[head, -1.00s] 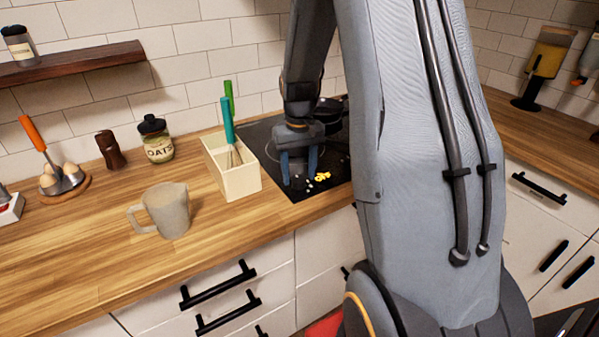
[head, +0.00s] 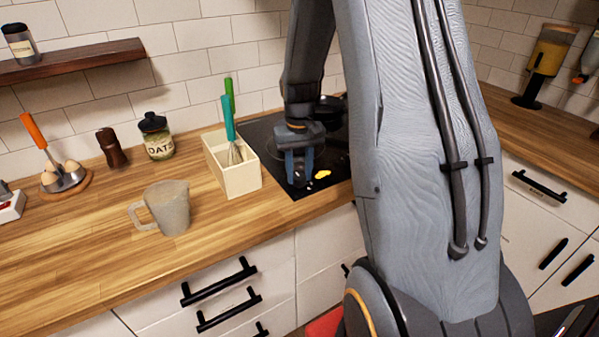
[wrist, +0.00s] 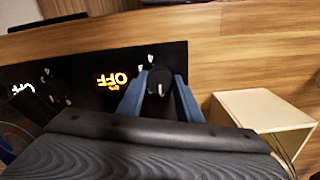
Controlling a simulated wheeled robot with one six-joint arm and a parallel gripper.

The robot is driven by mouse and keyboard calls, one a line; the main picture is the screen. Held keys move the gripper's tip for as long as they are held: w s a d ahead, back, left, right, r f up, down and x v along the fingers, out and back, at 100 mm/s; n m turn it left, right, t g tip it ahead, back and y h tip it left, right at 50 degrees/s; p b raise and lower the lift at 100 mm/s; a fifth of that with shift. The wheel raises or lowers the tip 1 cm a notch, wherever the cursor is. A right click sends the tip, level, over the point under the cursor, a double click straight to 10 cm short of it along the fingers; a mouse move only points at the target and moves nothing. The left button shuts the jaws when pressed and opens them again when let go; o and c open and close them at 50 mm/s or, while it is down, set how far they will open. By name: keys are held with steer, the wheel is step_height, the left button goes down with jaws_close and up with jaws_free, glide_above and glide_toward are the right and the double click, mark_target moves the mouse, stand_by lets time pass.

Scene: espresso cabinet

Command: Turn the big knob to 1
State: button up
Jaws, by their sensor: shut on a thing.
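A dark round knob (wrist: 157,83) with a white mark stands on the black cooktop panel (wrist: 85,98), near its edge. My gripper (wrist: 160,95) is shut on this knob, one blue finger on each side of it. In the head view my gripper (head: 300,178) points down at the front of the cooktop (head: 268,140), and its fingers hide the knob. An orange display (wrist: 112,79) beside the knob reads OFF. A second dark knob (wrist: 54,90) stands farther left in the wrist view, by a white display (wrist: 22,90). I cannot tell which of the two knobs is bigger.
A cream box (head: 235,180) with a whisk (head: 234,150) stands close to the left of my gripper. A mug (head: 168,207), an oats jar (head: 156,137) and an egg holder (head: 64,178) stand farther left. A dark pan is partly hidden behind my arm.

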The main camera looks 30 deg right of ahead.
mark_target(299, 176)
steer(key=m, duration=0.3)
steer(key=shift+r+m, duration=0.1)
steer(key=shift+m, duration=0.2)
steer(key=shift+w+m, duration=0.1)
steer(key=shift+m, duration=1.7)
steer(key=o, duration=1)
steer(key=shift+o, duration=0.2)
steer(key=shift+r, duration=0.1)
step_height(299, 176, up, 8)
steer(key=shift+f+b, duration=0.2)
steer(key=shift+b, duration=0.8)
